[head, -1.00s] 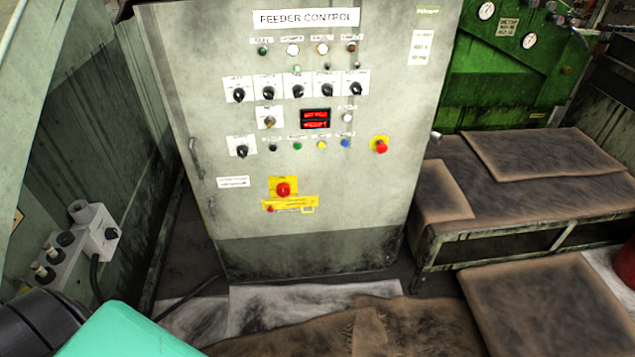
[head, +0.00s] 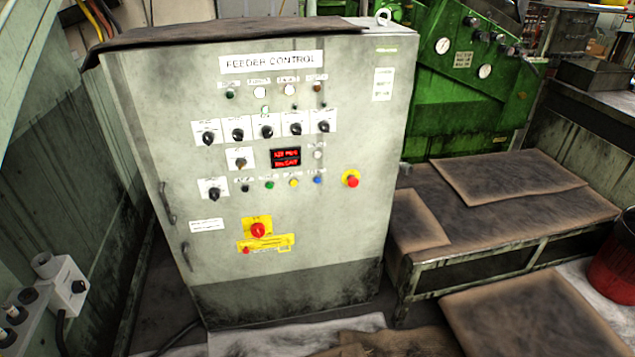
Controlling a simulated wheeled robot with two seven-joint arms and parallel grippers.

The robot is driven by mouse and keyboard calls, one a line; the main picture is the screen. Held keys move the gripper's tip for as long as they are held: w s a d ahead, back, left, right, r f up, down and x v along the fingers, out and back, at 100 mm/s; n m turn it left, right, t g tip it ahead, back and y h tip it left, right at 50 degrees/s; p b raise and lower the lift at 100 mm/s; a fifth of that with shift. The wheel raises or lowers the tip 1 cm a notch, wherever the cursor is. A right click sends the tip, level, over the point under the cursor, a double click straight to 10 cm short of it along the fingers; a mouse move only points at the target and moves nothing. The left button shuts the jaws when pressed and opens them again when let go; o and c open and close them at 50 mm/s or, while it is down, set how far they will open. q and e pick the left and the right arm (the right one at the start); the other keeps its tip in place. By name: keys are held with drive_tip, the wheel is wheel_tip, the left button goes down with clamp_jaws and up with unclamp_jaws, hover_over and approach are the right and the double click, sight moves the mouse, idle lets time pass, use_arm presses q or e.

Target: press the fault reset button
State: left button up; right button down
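The feeder control cabinet (head: 340,225) stands in front of me in the head view, grey and upright with its door shut. Its panel carries a row of small buttons: black (head: 245,188), green (head: 269,185), yellow (head: 294,183) and blue (head: 318,180). The labels above them are too small to read, so I cannot tell which one is the fault reset button. A white round button or lamp (head: 318,155) sits right of the red lit display (head: 286,157). Neither of my grippers is in view.
A red emergency stop (head: 352,181) and a red rotary switch (head: 258,230) are on the same panel. A low bench (head: 520,215) with brown mats stands at right, before a green machine (head: 470,100). A grey socket box (head: 68,285) is at lower left.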

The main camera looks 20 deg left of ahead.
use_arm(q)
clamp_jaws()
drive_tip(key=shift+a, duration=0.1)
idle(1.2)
